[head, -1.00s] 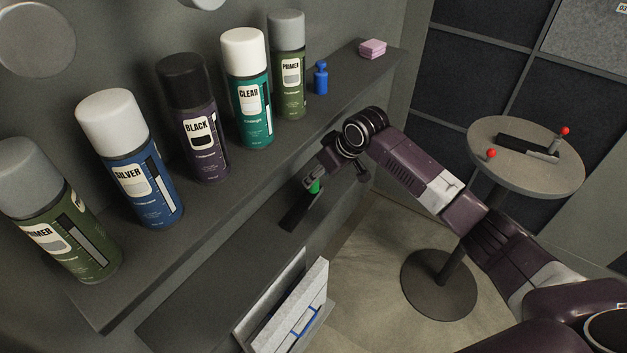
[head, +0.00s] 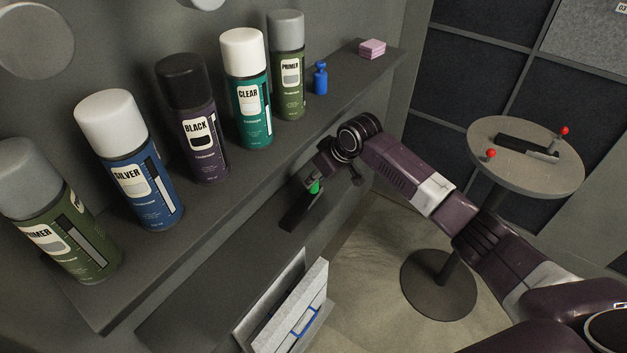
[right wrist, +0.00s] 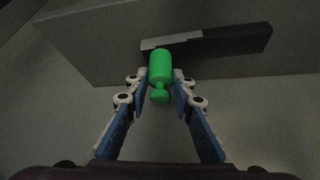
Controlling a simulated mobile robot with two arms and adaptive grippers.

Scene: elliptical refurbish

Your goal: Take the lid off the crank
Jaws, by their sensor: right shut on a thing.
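My right gripper (head: 318,182) is shut on a small green knob-like piece (right wrist: 160,66); its fingers sit on either side of it in the right wrist view. The green piece (head: 315,187) also shows between the fingers in the head view. It lies against or just in front of a long bar with a light grey section (right wrist: 170,41) and a dark section (right wrist: 236,40). I cannot tell whether they are joined. The dark bar (head: 297,214) is by the lower shelf. My left gripper is out of view.
Several spray cans, such as the silver one (head: 130,160), stand on the upper shelf (head: 225,195), with a blue bottle-shaped piece (head: 320,78) and pink blocks (head: 372,49). A round table (head: 490,170) stands at right. A white-edged box (head: 290,310) is below.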

